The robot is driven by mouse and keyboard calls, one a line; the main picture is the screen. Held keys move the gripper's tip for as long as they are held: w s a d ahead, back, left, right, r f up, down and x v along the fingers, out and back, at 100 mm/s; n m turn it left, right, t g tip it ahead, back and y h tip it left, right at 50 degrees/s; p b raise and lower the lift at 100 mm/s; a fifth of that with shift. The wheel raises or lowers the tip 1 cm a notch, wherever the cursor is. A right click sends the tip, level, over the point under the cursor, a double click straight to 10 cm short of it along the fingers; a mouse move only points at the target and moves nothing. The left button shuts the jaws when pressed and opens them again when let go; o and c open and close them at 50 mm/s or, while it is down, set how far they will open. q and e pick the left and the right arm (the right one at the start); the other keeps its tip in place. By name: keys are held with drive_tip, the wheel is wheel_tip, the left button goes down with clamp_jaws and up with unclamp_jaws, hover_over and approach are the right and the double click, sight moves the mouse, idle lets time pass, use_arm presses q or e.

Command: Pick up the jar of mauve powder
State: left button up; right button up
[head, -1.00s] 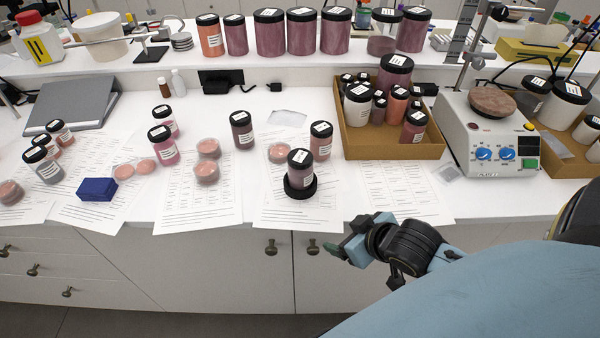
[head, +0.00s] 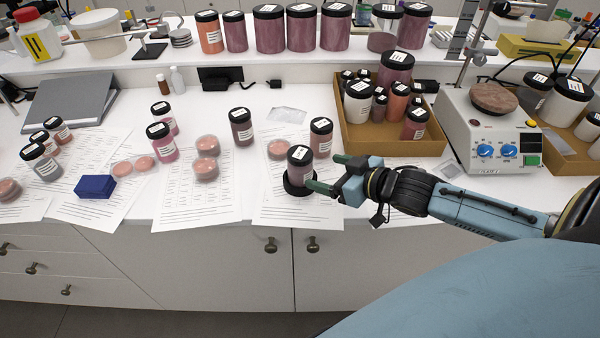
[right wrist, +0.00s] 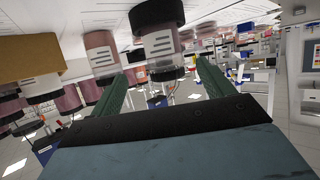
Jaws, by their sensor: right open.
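A jar of mauve powder (head: 300,171) with a black lid and white label stands upright on a black round base at the counter's front. It also shows in the right wrist view (right wrist: 161,44), upside down in the picture, ahead of the fingers. My right gripper (head: 328,173) is open and empty just right of this jar, its green fingers pointing left at it. The nearer fingertip overlaps the jar's lower right edge in the head view; I cannot tell whether it touches. My left gripper is not in view.
A pinkish jar (head: 320,140) stands close behind the mauve one. A cardboard tray (head: 400,149) of jars is behind the right arm. A hot plate (head: 485,130) stands further right. Paper sheets cover the counter.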

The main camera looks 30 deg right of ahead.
sight(310, 169)
drive_tip(key=shift+a+b+x, duration=0.15)
drive_tip(key=shift+b+x, duration=0.05)
drive_tip(key=shift+x, duration=1.95)
drive_tip(key=shift+a+b+x, duration=0.1)
drive_tip(key=shift+b+x, duration=0.05)
drive_tip(key=shift+x, duration=2.05)
drive_tip(key=shift+s+f, duration=0.1)
drive_tip(key=shift+s, duration=0.05)
drive_tip(key=c, duration=1.2)
drive_tip(key=shift+o, duration=0.2)
